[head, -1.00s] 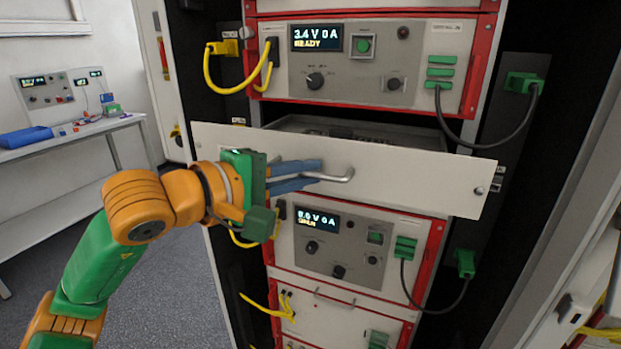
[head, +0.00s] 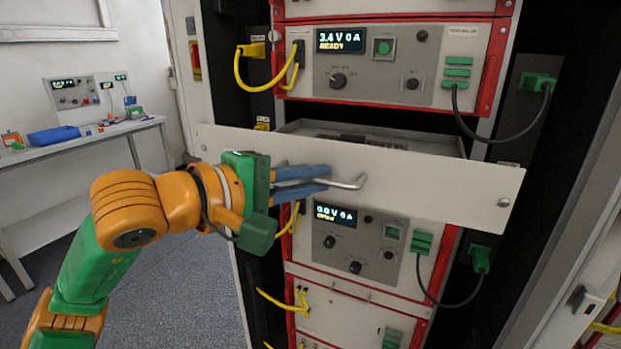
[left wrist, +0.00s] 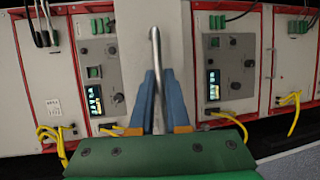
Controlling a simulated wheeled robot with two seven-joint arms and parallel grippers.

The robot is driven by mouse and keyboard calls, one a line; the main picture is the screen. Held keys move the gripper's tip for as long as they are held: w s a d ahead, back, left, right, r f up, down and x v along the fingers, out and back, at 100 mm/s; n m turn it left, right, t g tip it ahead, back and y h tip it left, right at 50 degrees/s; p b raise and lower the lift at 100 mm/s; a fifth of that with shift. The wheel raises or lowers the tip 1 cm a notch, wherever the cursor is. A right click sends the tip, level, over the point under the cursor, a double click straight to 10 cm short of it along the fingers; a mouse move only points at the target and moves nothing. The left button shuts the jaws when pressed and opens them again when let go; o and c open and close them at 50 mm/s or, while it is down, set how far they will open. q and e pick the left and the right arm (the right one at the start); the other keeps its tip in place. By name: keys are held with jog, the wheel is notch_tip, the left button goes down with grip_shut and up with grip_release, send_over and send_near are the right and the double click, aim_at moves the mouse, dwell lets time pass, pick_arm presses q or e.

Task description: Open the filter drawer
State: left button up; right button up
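The filter drawer (head: 430,176) is a wide white front panel standing out from the rack, with its open top showing behind the panel. Its metal bar handle (head: 352,184) is on the panel's face. My left gripper (head: 326,179) has its blue fingers at the handle. In the left wrist view the handle (left wrist: 154,48) runs between the two fingers (left wrist: 160,85), which appear closed around it. The drawer's inside is mostly hidden by its panel. My right gripper is in neither view.
A cycler unit reading "3.4 V 0 A READY" (head: 340,40) is above the drawer and another unit (head: 335,213) is below. Yellow cables (head: 262,88) and black cables hang beside them. A side bench (head: 80,141) stands at left, with open floor before it.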

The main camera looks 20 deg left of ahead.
pick_arm(q)
jog(key=shift+o, duration=0.4)
jog(key=shift+w, duration=0.15)
jog(key=b+v, duration=0.2)
jog(key=v, duration=0.5)
